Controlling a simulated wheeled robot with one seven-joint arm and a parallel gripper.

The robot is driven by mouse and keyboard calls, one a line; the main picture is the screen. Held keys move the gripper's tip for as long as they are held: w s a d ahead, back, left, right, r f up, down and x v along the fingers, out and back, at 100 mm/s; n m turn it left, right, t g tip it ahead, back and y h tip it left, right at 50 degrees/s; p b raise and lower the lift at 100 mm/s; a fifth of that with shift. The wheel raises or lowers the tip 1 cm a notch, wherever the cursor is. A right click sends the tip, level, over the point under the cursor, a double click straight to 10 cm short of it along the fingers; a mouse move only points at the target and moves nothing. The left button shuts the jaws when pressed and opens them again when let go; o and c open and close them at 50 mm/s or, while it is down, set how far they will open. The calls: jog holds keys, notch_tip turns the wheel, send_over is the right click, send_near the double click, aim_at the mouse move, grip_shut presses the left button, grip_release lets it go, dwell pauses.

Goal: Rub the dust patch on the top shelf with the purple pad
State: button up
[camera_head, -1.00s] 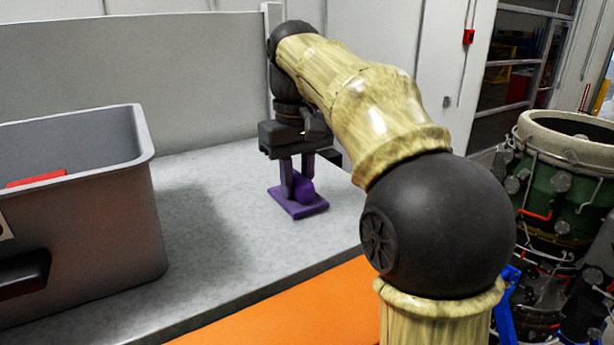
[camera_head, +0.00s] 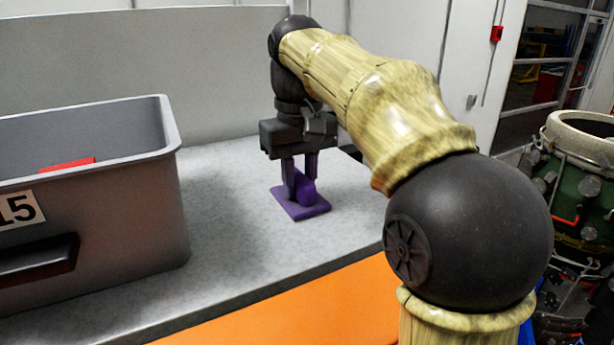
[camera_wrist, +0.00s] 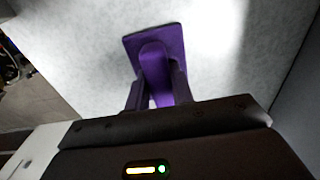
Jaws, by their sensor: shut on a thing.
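The purple pad (camera_head: 301,209) has a flat rectangular base and a rounded grip on top. My gripper (camera_head: 301,180) points down and is shut on that grip. The pad is at or just above the grey shelf top (camera_head: 235,240); I cannot tell whether it touches. In the wrist view the pad (camera_wrist: 137,46) sticks out beyond the two fingers (camera_wrist: 155,95), over the pale mottled surface (camera_wrist: 80,50). I cannot make out a dust patch in either view; the pad or arm may hide it.
A grey bin (camera_head: 130,215) with a red item (camera_head: 68,165) inside stands left of the pad. A pale panel (camera_head: 130,60) rises behind the shelf. An orange surface (camera_head: 290,310) lies at the front. Shelf between bin and pad is clear.

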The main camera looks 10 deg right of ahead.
aim_at(281, 201)
jog(key=shift+s+a, duration=0.25)
jog(key=shift+a, duration=0.6)
jog(key=shift+s+a, duration=0.25)
jog(key=shift+a, duration=0.55)
jog(key=shift+a, duration=0.1)
jog(key=shift+s+a+f, duration=0.1)
jog(key=shift+s+a, duration=0.15)
jog(key=shift+a, duration=0.5)
jog(key=shift+s+a, duration=0.2)
jog(key=shift+a, duration=0.5)
